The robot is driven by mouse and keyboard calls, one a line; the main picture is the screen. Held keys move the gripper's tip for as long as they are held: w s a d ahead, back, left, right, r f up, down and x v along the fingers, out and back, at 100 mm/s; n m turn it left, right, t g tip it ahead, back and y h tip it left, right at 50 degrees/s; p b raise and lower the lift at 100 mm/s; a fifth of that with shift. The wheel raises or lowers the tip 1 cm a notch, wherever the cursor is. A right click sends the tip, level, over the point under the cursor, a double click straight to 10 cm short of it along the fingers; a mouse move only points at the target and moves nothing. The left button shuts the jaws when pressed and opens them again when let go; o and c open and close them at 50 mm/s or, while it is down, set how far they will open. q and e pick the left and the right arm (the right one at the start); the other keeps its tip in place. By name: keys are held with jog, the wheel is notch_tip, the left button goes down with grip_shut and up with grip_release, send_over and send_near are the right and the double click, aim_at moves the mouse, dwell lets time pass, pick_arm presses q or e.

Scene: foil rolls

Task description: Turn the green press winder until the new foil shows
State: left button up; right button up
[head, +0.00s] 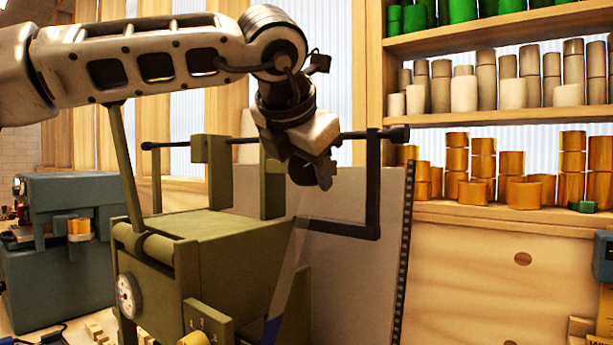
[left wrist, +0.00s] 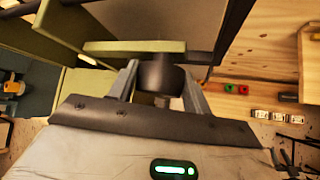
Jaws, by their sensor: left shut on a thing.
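The green press (head: 215,240) stands in the centre of the head view, with a round dial on its front. A dark rod (head: 180,144) runs across its top, and a dark bent bar (head: 373,200) hangs at the right. My left gripper (head: 318,175) is above the press's right side. In the left wrist view its two fingers (left wrist: 158,88) are shut on a dark round knob (left wrist: 160,72), beside a green bar (left wrist: 125,47). A thin translucent strip (head: 288,275), bluish at the bottom, slants down the press's right side. My right gripper is not in view.
A grey panel (head: 350,290) with a dark perforated edge stands right of the press. Shelves at right hold green, grey and gold rolls (head: 525,193). A blue-grey machine (head: 65,240) stands at left. A lever (head: 124,170) leans up at the press's left.

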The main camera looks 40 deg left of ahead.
pick_arm(q)
jog(key=o, duration=0.9)
jog(key=shift+o, duration=0.2)
jog(key=v, duration=1.6)
